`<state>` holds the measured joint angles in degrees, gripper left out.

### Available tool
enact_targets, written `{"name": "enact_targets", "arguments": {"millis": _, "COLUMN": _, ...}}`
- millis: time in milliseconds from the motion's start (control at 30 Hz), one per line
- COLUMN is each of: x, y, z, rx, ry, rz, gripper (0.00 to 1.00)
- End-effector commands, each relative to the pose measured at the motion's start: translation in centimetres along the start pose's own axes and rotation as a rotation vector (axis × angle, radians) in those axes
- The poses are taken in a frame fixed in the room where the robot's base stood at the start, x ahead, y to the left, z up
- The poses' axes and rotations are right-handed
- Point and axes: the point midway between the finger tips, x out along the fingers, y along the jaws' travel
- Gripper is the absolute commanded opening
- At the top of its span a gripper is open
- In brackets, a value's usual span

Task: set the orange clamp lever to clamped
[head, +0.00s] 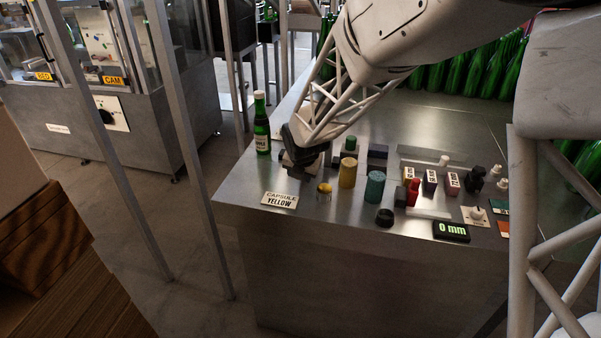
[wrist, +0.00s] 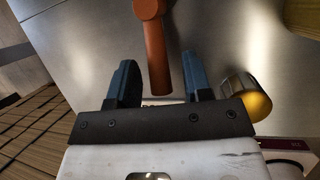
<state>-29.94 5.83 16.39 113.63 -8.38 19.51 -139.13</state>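The orange clamp lever (wrist: 157,58) shows in the wrist view as a rounded arm running down from a round hub at the top edge. Its free end lies between the two dark blue fingers of my gripper (wrist: 160,82). The fingers are apart, with a visible gap on each side of the lever. I cannot tell whether the lever is at fingertip depth or below. In the head view my gripper (head: 304,158) is low over the left part of the steel bench, and it hides the lever there.
A yellow dome in a metal holder (wrist: 246,98) sits close right of the fingers; it also shows in the head view (head: 325,188). A green bottle (head: 262,128) stands left of my gripper. Yellow (head: 348,173) and teal (head: 374,187) cylinders stand right. A "CAPSULE YELLOW" sign (head: 280,200) lies in front.

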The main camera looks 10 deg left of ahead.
Motion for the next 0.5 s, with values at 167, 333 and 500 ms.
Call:
{"name": "enact_targets", "arguments": {"millis": 167, "x": 0.0, "y": 0.0, "z": 0.0, "rx": 0.000, "ry": 0.000, "rz": 0.000, "gripper": 0.45}}
{"name": "enact_targets", "arguments": {"millis": 333, "x": -0.2, "y": 0.0, "z": 0.0, "rx": 0.000, "ry": 0.000, "rz": 0.000, "gripper": 0.45}}
{"name": "enact_targets", "arguments": {"millis": 500, "x": -1.2, "y": 0.0, "z": 0.0, "rx": 0.001, "ry": 0.000, "rz": 0.000, "gripper": 0.45}}
